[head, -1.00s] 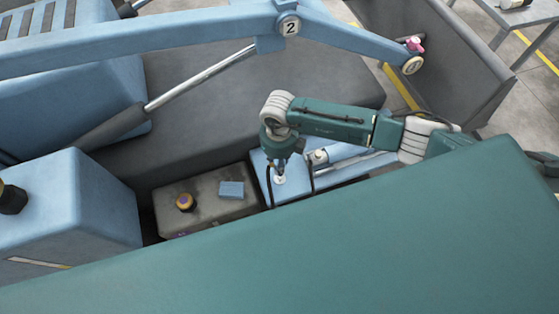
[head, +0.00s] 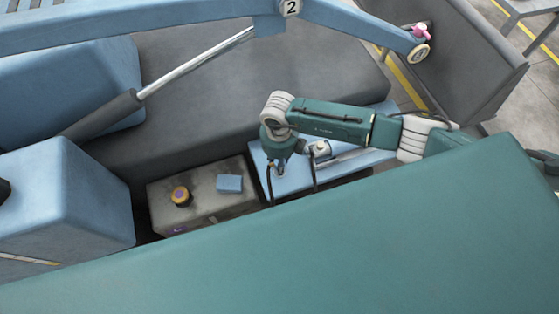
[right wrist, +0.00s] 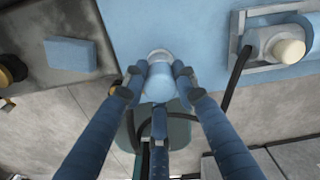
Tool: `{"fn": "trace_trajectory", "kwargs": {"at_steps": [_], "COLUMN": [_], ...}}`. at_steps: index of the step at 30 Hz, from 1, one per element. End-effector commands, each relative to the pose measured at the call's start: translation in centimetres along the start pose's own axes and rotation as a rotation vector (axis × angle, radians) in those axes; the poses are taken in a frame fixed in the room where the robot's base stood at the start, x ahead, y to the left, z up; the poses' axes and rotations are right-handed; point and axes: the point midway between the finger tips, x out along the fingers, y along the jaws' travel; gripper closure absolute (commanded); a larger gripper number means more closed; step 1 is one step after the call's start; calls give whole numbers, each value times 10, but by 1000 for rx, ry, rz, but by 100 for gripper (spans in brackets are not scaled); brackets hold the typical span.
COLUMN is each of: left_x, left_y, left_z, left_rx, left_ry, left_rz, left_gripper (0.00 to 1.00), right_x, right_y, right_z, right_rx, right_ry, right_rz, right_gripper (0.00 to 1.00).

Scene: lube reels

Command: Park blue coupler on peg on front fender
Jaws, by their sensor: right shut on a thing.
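The blue coupler (right wrist: 158,84) is a light blue cylinder between the fingers of my right gripper (right wrist: 160,88) in the right wrist view. My right gripper is shut on it. A pale round end, which may be the peg, shows just beyond the coupler, against the blue fender (right wrist: 185,28); I cannot tell whether the coupler is seated on it or only in front of it. In the head view my right gripper (head: 281,170) points down over the blue fender (head: 295,190), and the coupler is too small to make out. My left gripper is not in view.
A white-capped fitting (head: 320,149) in a bracket stands right of the gripper. A grey box (head: 212,204) at left carries a blue block (head: 229,183) and a yellow-and-black knob (head: 181,196). Dark hoses hang beside the gripper. A blue loader arm (head: 140,30) crosses above.

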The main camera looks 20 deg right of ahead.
Motion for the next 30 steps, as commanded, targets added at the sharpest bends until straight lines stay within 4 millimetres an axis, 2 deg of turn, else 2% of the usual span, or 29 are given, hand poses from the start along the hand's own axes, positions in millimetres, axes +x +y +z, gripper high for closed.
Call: {"fn": "trace_trajectory", "kwargs": {"at_steps": [6,7,9,10,20,23,30], "left_x": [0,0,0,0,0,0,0], "left_y": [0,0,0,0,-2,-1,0], "left_z": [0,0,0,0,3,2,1], "left_rx": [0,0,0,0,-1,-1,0], "left_ry": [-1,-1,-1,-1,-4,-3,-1], "left_rz": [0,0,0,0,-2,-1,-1], "left_gripper": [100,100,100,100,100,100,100], "right_x": [0,0,0,0,-3,-14,-63], "right_y": [0,0,0,0,0,-1,-1], "right_z": [0,0,0,0,0,1,2], "right_rx": [0,0,0,0,0,-1,-1], "right_ry": [-1,-1,-1,-1,0,-3,-5], "right_rz": [0,0,0,0,-1,0,-1], "right_gripper": [100,66,52,50,50,50,50]}}
